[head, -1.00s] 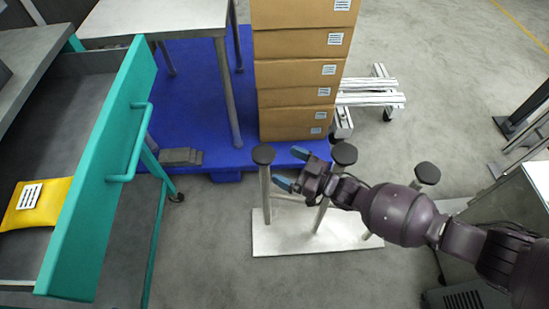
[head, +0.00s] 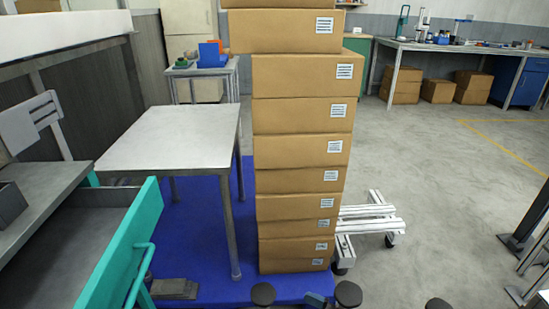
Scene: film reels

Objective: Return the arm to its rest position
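My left gripper and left arm are not in view.
A tall stack of cardboard boxes (head: 296,180) stands on a blue platform (head: 190,245) beside a grey table (head: 175,140). An open teal-fronted drawer (head: 122,250) is at left. A white wheeled frame (head: 370,222) is right of the stack.

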